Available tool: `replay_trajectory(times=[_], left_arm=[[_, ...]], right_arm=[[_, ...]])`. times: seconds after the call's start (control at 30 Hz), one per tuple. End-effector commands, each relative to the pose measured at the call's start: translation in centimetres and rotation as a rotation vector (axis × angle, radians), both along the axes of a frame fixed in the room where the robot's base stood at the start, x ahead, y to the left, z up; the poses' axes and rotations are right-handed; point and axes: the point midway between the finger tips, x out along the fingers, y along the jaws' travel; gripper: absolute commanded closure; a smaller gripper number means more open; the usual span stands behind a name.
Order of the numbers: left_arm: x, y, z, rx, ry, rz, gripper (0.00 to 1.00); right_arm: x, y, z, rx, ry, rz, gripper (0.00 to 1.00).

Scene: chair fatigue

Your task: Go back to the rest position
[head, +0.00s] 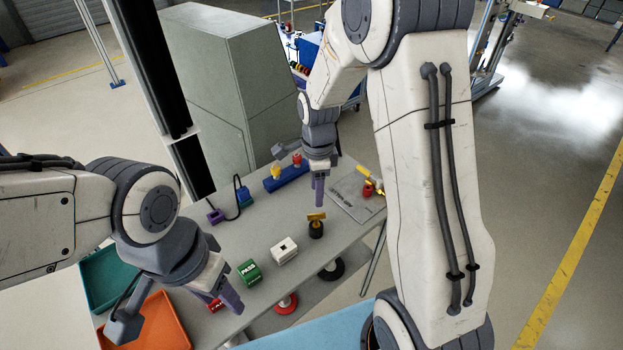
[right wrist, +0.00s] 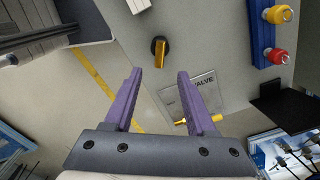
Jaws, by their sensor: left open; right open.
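My left gripper (head: 222,297) is open above the near left part of the grey table (head: 225,326), close to a red block (head: 215,305) and a green block marked PASS (head: 249,272). My right gripper (head: 319,190) points down over the table, behind a black knob with a yellow handle (head: 316,226). In the right wrist view the right gripper (right wrist: 158,82) is open, with nothing between its purple fingers. The yellow-handled knob (right wrist: 160,52) shows beyond the fingertips, apart from them.
A white box (head: 284,252) stands mid-table. A blue rail (head: 287,178) with yellow and red knobs and a valve plate (head: 347,203) lie further back. Teal (head: 87,268) and orange (head: 185,338) trays are at the left. A grey cabinet (head: 205,90) stands behind.

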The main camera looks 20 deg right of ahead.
Motion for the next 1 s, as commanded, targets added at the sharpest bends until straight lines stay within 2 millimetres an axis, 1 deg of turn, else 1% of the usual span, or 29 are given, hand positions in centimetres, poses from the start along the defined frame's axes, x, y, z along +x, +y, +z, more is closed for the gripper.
replay_trajectory(times=[0.17,0.23,0.27,0.37,0.47,0.5,0.57,0.6,0.67,0.7,0.8,0.83,0.9,1.0], left_arm=[[0.0,0.0,0.0,0.000,0.000,0.000,0.50],[0.0,0.0,0.0,0.000,0.000,0.000,0.50],[0.0,0.0,0.0,0.000,0.000,0.000,0.50],[0.0,0.0,0.0,0.000,0.000,0.000,0.50],[0.0,0.0,0.0,0.000,0.000,0.000,0.50],[0.0,0.0,0.0,0.000,0.000,0.000,0.50],[0.0,0.0,0.0,0.000,0.000,0.000,0.50],[0.0,0.0,0.0,0.000,0.000,0.000,0.50],[0.0,0.0,0.0,0.000,0.000,0.000,0.50],[0.0,0.0,0.0,0.000,0.000,0.000,0.50],[0.0,0.0,0.0,0.000,0.000,0.000,0.50],[0.0,0.0,0.0,0.000,0.000,0.000,0.50],[0.0,0.0,0.0,0.000,0.000,0.000,0.50],[0.0,0.0,0.0,0.000,0.000,0.000,0.50]], right_arm=[[0.0,0.0,0.0,0.000,0.000,0.003,0.44],[-0.2,0.5,0.4,0.001,-0.002,0.041,0.44],[-0.4,1.0,0.7,0.001,-0.004,0.074,0.44],[-1.9,3.5,2.4,0.007,-0.012,0.286,0.44],[-5.0,7.1,4.9,0.013,-0.025,0.634,0.44],[-6.5,8.5,5.9,0.016,-0.032,0.796,0.44],[-9.1,10.3,7.2,0.020,-0.040,1.041,0.44],[-10.8,11.4,7.9,0.023,-0.046,1.204,0.44],[-13.5,12.5,8.8,0.027,-0.057,1.444,0.44],[-15.2,13.1,9.3,0.030,-0.062,1.595,0.44],[-18.9,14.0,10.2,0.035,-0.081,1.927,0.44],[-19.9,14.1,10.3,0.037,-0.085,2.010,0.44],[-21.6,14.2,10.5,0.039,-0.095,2.171,0.44],[-23.1,14.2,10.7,0.042,-0.103,2.318,0.44]])
